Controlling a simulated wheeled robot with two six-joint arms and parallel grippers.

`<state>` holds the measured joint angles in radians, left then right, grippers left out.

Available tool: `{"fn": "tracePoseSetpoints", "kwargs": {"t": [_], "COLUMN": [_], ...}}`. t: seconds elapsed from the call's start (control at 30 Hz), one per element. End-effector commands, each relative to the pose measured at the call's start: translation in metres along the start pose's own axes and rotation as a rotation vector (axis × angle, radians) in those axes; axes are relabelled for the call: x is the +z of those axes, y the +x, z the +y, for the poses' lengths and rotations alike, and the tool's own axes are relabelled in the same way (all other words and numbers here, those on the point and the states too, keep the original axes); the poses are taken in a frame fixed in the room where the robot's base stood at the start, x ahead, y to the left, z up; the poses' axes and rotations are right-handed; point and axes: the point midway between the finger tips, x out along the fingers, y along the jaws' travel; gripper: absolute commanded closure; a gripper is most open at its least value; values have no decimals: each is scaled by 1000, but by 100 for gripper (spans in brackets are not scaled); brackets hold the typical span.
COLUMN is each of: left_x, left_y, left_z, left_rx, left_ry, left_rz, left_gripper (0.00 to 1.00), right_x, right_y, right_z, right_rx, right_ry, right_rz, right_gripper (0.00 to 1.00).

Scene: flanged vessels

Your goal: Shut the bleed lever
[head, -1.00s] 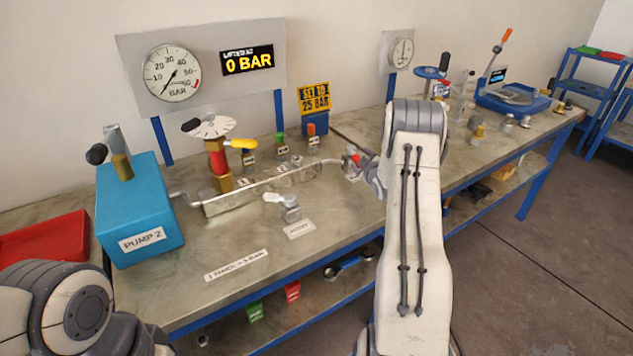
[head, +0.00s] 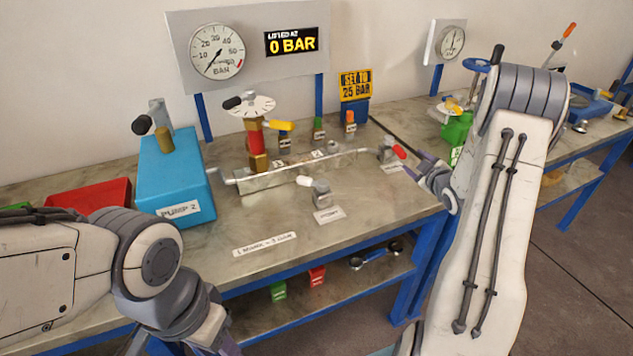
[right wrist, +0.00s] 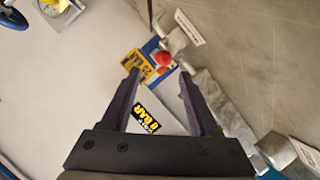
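The bleed lever appears to be the red-handled lever (head: 400,152) on a small metal valve (head: 387,149) at the right end of the manifold; its label is too small to read. In the right wrist view the red tip (right wrist: 163,58) shows ahead of and between the fingers. My right gripper (head: 418,168) is just right of the lever, with its fingers apart and nothing between them; the open fingers also show in the right wrist view (right wrist: 162,78). My left gripper (head: 222,343) is at the bottom edge, partly cut off, and its fingers cannot be judged.
A white-handled valve (head: 318,188) stands in front of the manifold (head: 290,175). The blue pump (head: 175,180) is at left. The gauge (head: 217,52) and display (head: 292,41) show 0 bar.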

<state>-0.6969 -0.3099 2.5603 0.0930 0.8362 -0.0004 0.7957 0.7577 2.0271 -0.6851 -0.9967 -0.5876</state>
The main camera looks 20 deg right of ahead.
Motion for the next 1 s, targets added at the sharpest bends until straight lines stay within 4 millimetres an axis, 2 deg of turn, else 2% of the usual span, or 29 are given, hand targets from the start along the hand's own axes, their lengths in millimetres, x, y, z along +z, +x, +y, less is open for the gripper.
{"fn": "tracePoseSetpoints", "kwargs": {"t": [0.03, 0.47, 0.77, 1.0], "left_x": [0, 0, 0, 0], "left_y": [-2, -4, -6, -7], "left_z": [0, 0, 0, 0], "left_rx": [0, 0, 0, 0], "left_ry": [0, 0, 0, 0], "left_rz": [0, 1, 0, 0], "left_gripper": [50, 50, 50, 50], "right_x": [-17, -88, -133, -166], "right_y": [5, 6, -8, -28], "right_z": [-6, -53, -90, -118], "right_rx": [-22, -163, -257, -328], "right_ry": [-2, 44, 73, 96], "right_rz": [2, -88, -152, -203], "right_gripper": [38, 38, 38, 38]}}
